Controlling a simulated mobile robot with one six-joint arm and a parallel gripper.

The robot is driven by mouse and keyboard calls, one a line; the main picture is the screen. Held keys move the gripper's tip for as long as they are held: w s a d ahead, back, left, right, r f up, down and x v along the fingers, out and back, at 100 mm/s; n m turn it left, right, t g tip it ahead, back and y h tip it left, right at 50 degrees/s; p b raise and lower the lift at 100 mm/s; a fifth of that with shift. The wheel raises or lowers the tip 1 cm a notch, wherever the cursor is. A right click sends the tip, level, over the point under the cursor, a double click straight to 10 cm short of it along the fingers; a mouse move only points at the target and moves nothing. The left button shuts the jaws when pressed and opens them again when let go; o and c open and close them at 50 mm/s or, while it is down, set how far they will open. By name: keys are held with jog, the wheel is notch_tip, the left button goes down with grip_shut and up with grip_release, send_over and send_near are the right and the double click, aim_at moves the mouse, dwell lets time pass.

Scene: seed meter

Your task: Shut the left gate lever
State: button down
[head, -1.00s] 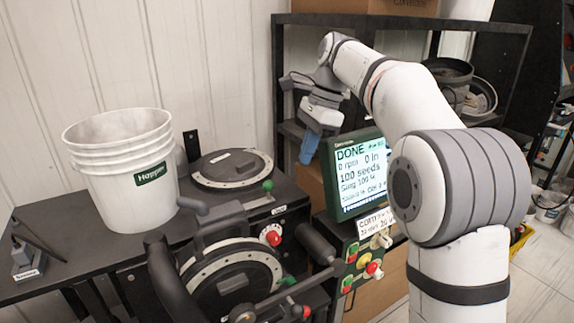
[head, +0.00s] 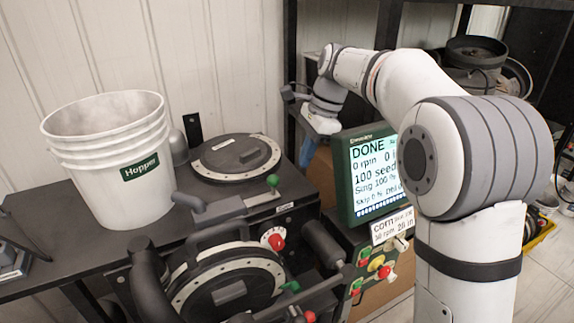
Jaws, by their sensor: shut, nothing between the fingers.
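A black seed meter has a round lidded disc (head: 235,157) at the back and a second disc housing (head: 228,285) at the front. A short lever with a green knob (head: 272,181) stands by the back disc. Another green knob (head: 290,286) shows beside the front disc, above a long grey bar. I cannot tell for sure which is the left gate lever. My gripper (head: 307,152) has blue fingers pointing down, shut and empty. It hangs beyond the bench, left of the screen, apart from both green knobs.
A white bucket labelled Hopper (head: 112,158) stands on the bench at left. A screen (head: 376,173) reading DONE stands at right, above a panel with coloured buttons (head: 379,267). A red-knobbed dial (head: 274,239) sits between the discs. A dark shelf rack stands behind.

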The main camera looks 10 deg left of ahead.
jog(key=shift+x, duration=0.95)
jog(key=shift+s+a+f+p, duration=0.1)
jog(key=shift+s+a+p, duration=0.25)
jog(key=shift+a, duration=0.25)
jog(key=shift+s+a+f+p, duration=0.1)
jog(key=shift+s+a+p, duration=0.15)
jog(key=shift+a, duration=0.3)
jog(key=shift+s+a+f, duration=0.15)
jog(key=shift+s+a, duration=0.2)
jog(key=shift+a, duration=0.25)
jog(key=shift+a, duration=0.1)
